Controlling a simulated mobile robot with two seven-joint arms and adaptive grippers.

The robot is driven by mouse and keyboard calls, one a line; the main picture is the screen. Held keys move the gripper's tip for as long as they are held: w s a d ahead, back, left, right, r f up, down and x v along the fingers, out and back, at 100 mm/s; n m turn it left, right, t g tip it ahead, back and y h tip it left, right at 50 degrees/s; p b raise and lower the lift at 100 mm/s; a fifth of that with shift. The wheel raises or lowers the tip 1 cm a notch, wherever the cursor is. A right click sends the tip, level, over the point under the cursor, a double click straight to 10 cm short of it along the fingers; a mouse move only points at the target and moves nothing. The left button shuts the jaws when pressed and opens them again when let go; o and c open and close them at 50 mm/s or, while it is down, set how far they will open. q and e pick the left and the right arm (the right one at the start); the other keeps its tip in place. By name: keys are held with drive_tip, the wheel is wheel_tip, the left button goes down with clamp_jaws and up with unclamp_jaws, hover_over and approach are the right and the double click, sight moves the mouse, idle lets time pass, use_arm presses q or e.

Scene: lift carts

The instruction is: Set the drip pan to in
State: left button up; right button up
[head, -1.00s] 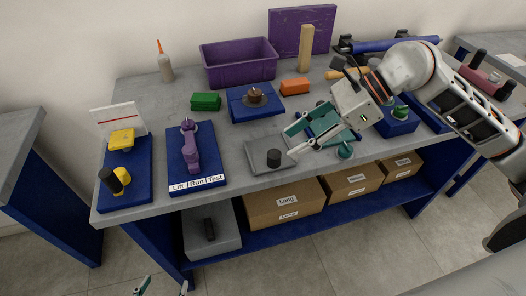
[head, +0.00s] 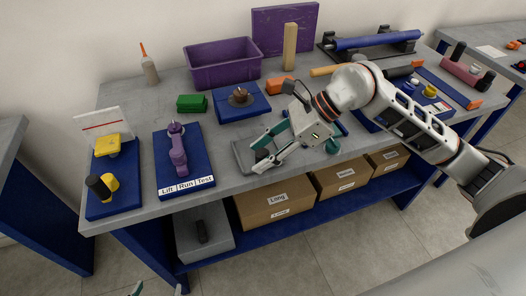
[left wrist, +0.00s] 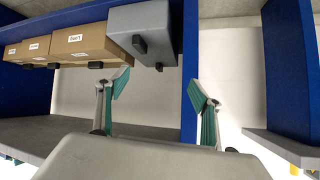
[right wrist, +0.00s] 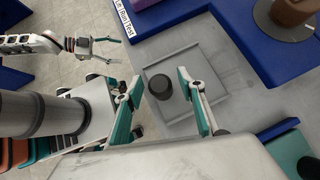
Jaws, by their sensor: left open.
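The drip pan looks to be the flat grey tray with a low rim (head: 238,152) on the bench top, beside the Lift/Run/Test board. The right wrist view shows the tray (right wrist: 202,61) and its upright dark round knob (right wrist: 159,87). My left gripper (left wrist: 158,85) is open and empty, low in front of the bench.
The Lift/Run/Test board (head: 198,170) with a purple lever (head: 177,150) stands left of the tray. A blue block with a brown knob (head: 258,106) is behind it. Cartons (head: 275,203) and a grey box with a black handle (head: 222,240) fill the lower shelf.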

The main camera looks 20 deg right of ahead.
sight(244, 151)
clamp_jaws()
drive_tip(key=shift+w+a+b, duration=0.1)
drive_tip(key=shift+w+b, duration=0.3)
drive_tip(key=shift+w, duration=1.75)
unclamp_jaws()
drive_tip(key=v, duration=1.2)
drive_tip(key=shift+o, duration=0.2)
